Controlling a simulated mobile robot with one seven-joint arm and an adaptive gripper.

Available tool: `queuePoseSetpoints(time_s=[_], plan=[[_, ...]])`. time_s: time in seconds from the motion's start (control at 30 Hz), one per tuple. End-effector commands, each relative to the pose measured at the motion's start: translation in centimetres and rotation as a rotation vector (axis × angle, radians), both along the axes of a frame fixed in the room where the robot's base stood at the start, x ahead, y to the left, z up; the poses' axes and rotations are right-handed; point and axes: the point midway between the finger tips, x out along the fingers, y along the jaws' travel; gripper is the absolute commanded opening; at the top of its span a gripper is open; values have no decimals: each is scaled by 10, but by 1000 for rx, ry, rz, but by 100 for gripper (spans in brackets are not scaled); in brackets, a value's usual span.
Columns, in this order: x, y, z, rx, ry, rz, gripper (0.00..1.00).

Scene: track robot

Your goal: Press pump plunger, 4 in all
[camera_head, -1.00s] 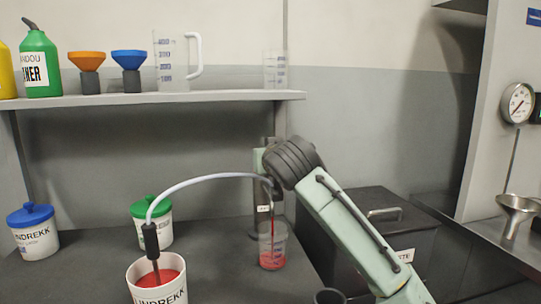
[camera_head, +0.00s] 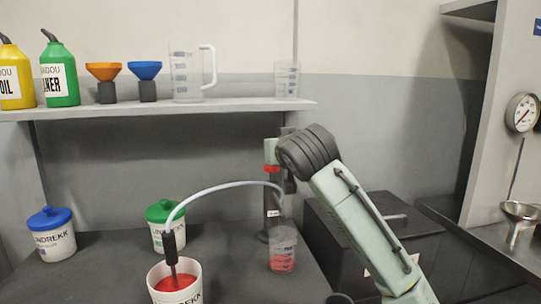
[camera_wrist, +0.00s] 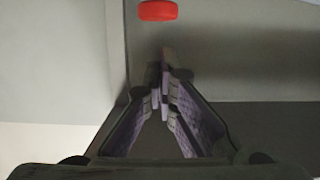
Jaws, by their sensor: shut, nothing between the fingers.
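The pump (camera_head: 273,205) stands upright at the back of the bench, with its red plunger cap (camera_head: 271,168) showing beside my arm. The red cap also shows in the wrist view (camera_wrist: 158,10), at the top edge beyond my fingers. My gripper (camera_wrist: 165,90) is shut and empty, apart from the cap in that view. In the head view my wrist partly hides the gripper and pump. A pale hose arcs from a white bucket of red liquid (camera_head: 174,283) to the pump. A clear beaker (camera_head: 283,236) holding red liquid stands in front of the pump.
A blue-lidded tub (camera_head: 53,240) and green-lidded tub (camera_head: 163,232) stand to the left. A shelf (camera_head: 160,108) with bottles, funnels and jugs runs above. A dark lidded bin (camera_head: 350,222) is behind my arm, and a metal funnel (camera_head: 520,211) is at right.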

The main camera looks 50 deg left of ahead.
Motion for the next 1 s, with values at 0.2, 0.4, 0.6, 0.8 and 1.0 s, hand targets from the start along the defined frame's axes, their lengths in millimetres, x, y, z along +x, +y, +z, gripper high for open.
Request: queuePoseSetpoints(time_s=[0.2,0.4,0.6,0.8,1.0], plan=[[-19,-39,7,2,-1,-2,0],[-28,-56,13,1,0,-2,0],[-29,-59,14,0,0,-3,0],[-29,-59,14,0,0,-2,0],[-29,-59,14,0,0,-2,0]])
